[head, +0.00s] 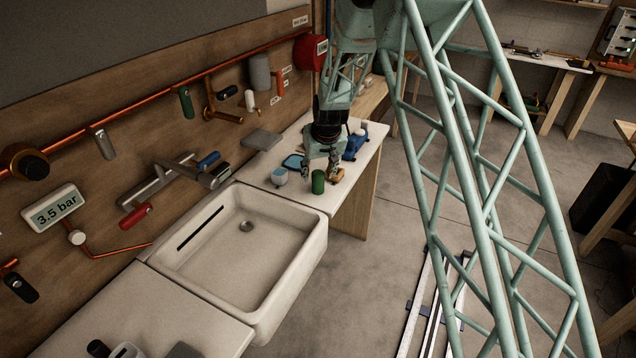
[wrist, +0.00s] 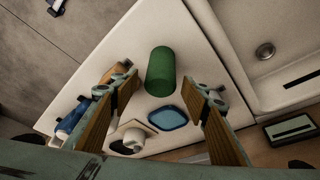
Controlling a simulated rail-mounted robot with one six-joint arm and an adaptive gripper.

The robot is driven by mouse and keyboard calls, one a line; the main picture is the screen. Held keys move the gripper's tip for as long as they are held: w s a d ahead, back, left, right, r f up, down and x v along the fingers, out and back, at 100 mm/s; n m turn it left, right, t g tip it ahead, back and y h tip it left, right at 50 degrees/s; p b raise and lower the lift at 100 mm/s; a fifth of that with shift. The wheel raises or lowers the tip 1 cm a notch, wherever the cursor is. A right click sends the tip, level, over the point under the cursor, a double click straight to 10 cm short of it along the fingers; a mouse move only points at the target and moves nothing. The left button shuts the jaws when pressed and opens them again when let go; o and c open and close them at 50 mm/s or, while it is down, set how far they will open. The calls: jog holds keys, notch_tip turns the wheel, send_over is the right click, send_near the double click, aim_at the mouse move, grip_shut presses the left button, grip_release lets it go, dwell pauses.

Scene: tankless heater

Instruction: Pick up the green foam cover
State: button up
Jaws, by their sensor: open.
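The green foam cover (head: 318,181) is a short green cylinder on the white counter, near its front edge beside the sink. In the wrist view the green foam cover (wrist: 160,71) lies ahead of the fingertips, in line with the gap between them. My gripper (head: 322,172) hangs over the counter beside the cover. In the wrist view my gripper (wrist: 165,92) is open, its two wood-toned fingers wide apart with nothing between the pads. I cannot tell the exact height of the fingertips above the counter.
A blue tray (wrist: 168,118), a white cup (wrist: 134,138) and a blue tool (head: 355,145) stand close by on the counter. The white sink (head: 225,285) adjoins the counter. Pipes and valves line the wooden wall (head: 60,130).

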jog(key=shift+c, duration=0.5)
jog(key=c, duration=0.8)
jog(key=shift+r, duration=0.1)
jog(key=shift+r, duration=1.5)
jog(key=shift+s+r, duration=0.1)
jog(key=shift+r, duration=0.05)
jog(key=s+d, duration=0.1)
jog(key=s, duration=0.4)
jog(key=s+d+r, duration=0.1)
jog(key=s+d, duration=0.1)
jog(key=s, duration=0.3)
jog(key=s+d+b, duration=0.1)
jog(key=s+d, duration=0.1)
jog(key=s, duration=0.3)
jog(key=shift+r, duration=0.25)
